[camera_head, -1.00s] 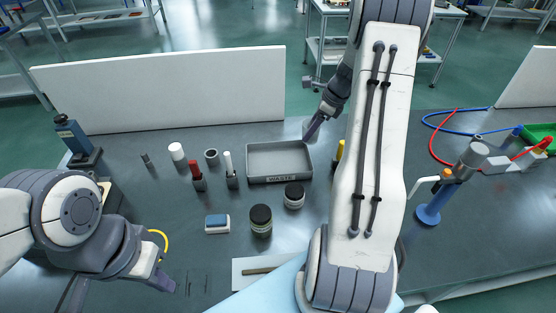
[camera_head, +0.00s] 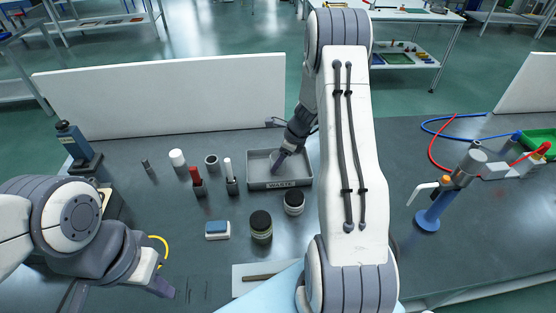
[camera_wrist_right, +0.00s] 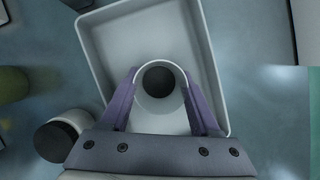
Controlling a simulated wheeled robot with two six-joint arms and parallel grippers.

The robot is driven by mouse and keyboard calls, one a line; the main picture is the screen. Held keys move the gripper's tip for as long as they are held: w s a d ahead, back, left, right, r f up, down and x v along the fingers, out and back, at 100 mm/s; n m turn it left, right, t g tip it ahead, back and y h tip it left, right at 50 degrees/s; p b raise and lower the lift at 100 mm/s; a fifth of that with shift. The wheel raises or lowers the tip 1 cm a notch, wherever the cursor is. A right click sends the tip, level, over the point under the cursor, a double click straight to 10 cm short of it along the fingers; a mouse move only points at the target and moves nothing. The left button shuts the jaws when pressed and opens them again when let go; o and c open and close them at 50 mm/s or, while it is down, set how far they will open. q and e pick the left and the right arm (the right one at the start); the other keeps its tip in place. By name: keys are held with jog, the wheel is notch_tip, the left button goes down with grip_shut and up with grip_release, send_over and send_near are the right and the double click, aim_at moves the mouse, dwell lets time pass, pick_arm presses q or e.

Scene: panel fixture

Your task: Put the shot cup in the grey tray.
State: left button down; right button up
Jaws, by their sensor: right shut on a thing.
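The grey tray (camera_head: 253,180), marked WASTE, stands at the back of the bench; it also shows in the right wrist view (camera_wrist_right: 96,52). My right gripper (camera_head: 277,165) is over the tray. In the right wrist view its purple fingers (camera_wrist_right: 162,78) are shut on the two sides of the pale, round shot cup (camera_wrist_right: 158,115), seen from above with a dark inside. The cup appears within the tray's outline; whether it touches the tray floor cannot be told. My left gripper (camera_head: 163,287) hangs at the front left, away from the tray; its finger gap is not clear.
Dark-lidded jars (camera_head: 261,225) and (camera_head: 294,202) stand in front of the tray. A red-topped marker (camera_head: 197,181) and a white-topped one (camera_head: 230,175) stand to its left. A white panel (camera_head: 160,95) rises behind. A blue-based stand (camera_head: 428,215) is at right.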

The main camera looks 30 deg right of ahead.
jog(key=shift+f, duration=0.2)
jog(key=o, duration=1.4)
jog(key=shift+o, duration=0.2)
jog(key=shift+r, duration=0.1)
